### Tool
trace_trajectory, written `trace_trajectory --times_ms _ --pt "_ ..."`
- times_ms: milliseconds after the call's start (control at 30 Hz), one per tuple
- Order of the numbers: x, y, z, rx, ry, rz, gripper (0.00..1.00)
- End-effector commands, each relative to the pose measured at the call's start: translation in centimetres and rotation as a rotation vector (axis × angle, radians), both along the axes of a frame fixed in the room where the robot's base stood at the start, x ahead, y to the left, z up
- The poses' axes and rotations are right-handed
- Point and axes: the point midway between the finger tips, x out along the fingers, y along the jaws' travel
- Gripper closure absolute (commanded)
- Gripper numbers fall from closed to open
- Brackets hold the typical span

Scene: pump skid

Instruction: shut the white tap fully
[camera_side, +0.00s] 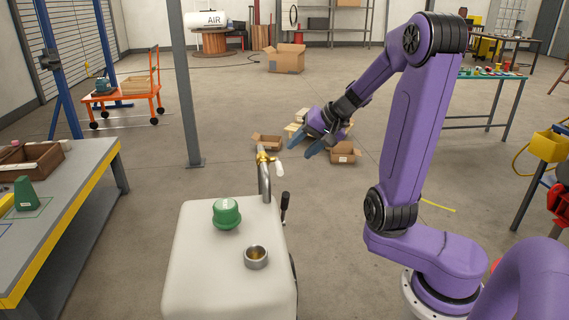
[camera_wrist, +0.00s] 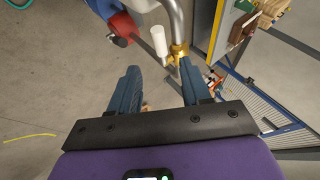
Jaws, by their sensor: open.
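The white tap handle (camera_side: 280,168) sits on a brass valve body (camera_side: 264,157) at the top of a bent steel pipe (camera_side: 265,183). In the side view the handle points down and to the right of the brass. In the wrist view the white handle (camera_wrist: 155,41) lies beside the brass body (camera_wrist: 178,50), just beyond my fingertips and between their lines. My gripper (camera_side: 305,147) is open, with its blue fingers apart, up and right of the tap. In the wrist view my gripper (camera_wrist: 158,66) is empty. I see no contact with the tap.
The pipe rises from a white tank (camera_side: 190,270) with a green cap (camera_side: 226,213) and a metal filler neck (camera_side: 256,257). A black lever (camera_side: 285,205) stands by the tank's right edge. A red part (camera_wrist: 116,25) is near the handle. Cardboard boxes lie on the floor behind.

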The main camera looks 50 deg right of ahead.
Motion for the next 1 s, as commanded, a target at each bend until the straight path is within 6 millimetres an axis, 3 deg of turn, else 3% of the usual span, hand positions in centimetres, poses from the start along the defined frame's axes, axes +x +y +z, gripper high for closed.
trace_trajectory --times_ms 500,1000 --pt "4.3 0.7 -5.2 0.003 0.002 0.002 0.53" --pt "5.5 0.8 -6.6 -0.001 -0.001 -0.001 0.53"
